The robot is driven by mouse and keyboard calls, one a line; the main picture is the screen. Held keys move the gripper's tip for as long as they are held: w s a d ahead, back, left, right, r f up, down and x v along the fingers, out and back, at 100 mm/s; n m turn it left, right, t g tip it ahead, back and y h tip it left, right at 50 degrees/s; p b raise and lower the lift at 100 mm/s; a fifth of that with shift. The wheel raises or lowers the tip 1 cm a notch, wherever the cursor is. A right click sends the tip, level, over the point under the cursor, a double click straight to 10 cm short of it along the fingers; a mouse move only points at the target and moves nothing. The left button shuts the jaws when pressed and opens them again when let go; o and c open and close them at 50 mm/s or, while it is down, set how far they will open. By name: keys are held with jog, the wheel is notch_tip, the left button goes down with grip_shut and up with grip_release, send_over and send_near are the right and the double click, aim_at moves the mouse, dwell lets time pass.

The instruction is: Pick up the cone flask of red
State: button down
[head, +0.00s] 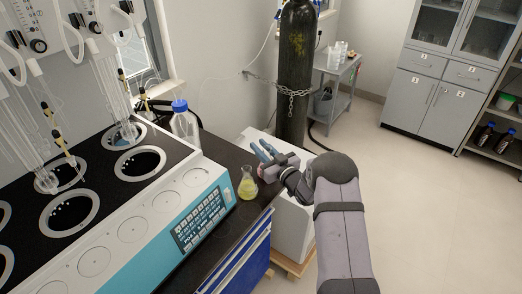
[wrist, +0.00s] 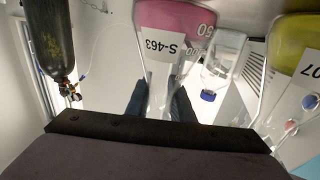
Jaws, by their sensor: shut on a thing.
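The cone flask of red (wrist: 178,25) shows in the wrist view, its pink-red liquid at the top of the picture and a white label reading S-463 on its side. Its clear neck runs down between the two blue fingers of my gripper (wrist: 159,100), which is shut on it. A cone flask of yellow liquid (head: 247,188) stands just left of my gripper. It also shows at the right of the wrist view (wrist: 288,45).
A blue-capped bottle (head: 186,125) stands on the bench behind the yellow flask. The white and teal distiller (head: 165,225) fills the left. A chained dark gas cylinder (head: 295,70) stands behind my gripper. The floor to the right is clear.

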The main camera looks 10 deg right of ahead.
notch_tip(320, 180, up, 9)
jog(key=b, duration=0.1)
jog(key=shift+r, duration=0.2)
dwell(0.8)
